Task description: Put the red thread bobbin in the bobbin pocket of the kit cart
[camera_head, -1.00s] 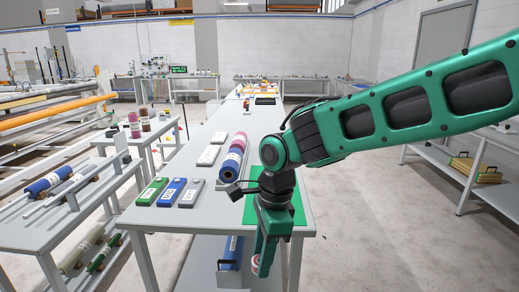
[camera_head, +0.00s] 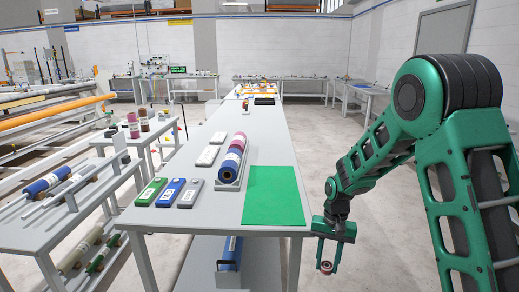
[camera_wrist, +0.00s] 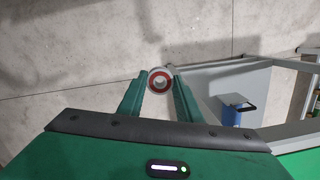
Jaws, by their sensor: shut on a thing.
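My gripper (camera_head: 327,266) is shut on the red thread bobbin (camera_head: 326,267), to the right of the long table's near right corner and below its top. In the wrist view the bobbin (camera_wrist: 160,80) shows as a pale ring with a red band and a hole, held between the tips of the two green fingers (camera_wrist: 160,88). Bare floor lies beneath it. I cannot make out the kit cart or its bobbin pocket in either view.
The long grey table (camera_head: 225,219) holds a green mat (camera_head: 274,195), several flat cases (camera_head: 171,191) and rolls in a holder (camera_head: 230,167). A blue roll (camera_head: 231,253) is on its lower shelf. A rack table (camera_head: 60,215) stands left.

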